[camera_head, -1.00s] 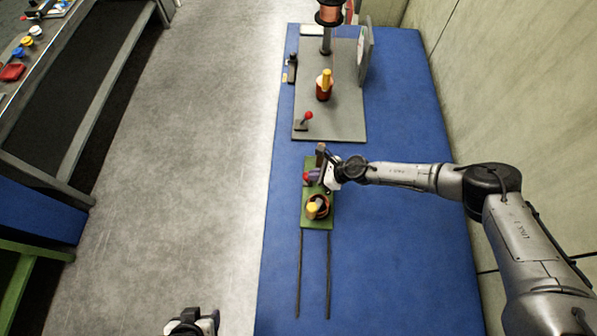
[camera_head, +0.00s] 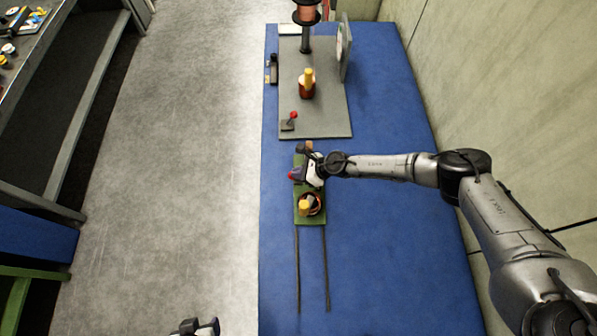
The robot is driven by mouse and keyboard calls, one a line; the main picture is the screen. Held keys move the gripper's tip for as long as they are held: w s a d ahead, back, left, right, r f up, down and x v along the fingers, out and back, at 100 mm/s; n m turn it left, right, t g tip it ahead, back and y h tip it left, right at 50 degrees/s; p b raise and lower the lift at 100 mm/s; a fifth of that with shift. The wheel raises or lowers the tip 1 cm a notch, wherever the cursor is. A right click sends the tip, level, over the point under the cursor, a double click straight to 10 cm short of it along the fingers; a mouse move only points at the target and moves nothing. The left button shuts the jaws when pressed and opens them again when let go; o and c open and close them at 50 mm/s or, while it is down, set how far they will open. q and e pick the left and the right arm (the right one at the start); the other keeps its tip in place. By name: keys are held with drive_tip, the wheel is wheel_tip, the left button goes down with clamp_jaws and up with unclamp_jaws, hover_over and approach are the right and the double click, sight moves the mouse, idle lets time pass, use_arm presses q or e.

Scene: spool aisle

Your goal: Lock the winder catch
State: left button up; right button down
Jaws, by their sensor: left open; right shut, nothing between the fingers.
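A green plate (camera_head: 312,219) lies on the blue table and carries a dark round part with a yellow knob (camera_head: 307,206), which looks like the winder. My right gripper (camera_head: 298,174) is over the plate's far end, shut and empty. A red knob (camera_head: 292,174) shows at its fingertips, partly hidden; I cannot tell if they touch. A small brown-topped post (camera_head: 308,146) stands just behind. Another red-knobbed lever (camera_head: 292,117) stands on the grey plate farther back. My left gripper (camera_head: 196,328) is open at the bottom edge, over the floor, far from the table's fittings.
The grey plate (camera_head: 335,115) bears a red part with a yellow top (camera_head: 307,83), a copper spool on a post (camera_head: 306,14) and an upright panel (camera_head: 344,48). Two dark rails (camera_head: 297,270) run toward me from the green plate. The blue table (camera_head: 390,260) is bare at right.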

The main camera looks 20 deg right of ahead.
drive_tip(key=shift+r, duration=0.1)
drive_tip(key=s+d+r+p, duration=0.1)
drive_tip(key=s+r+p, duration=0.1)
drive_tip(key=r, duration=0.4)
drive_tip(key=s+d+r+p, duration=0.1)
drive_tip(key=d+r+p, duration=0.1)
drive_tip(key=r+p, duration=0.2)
wheel_tip(320, 180, up, 2)
drive_tip(key=shift+s+d, duration=0.25)
drive_tip(key=shift+s, duration=0.1)
idle(0.4)
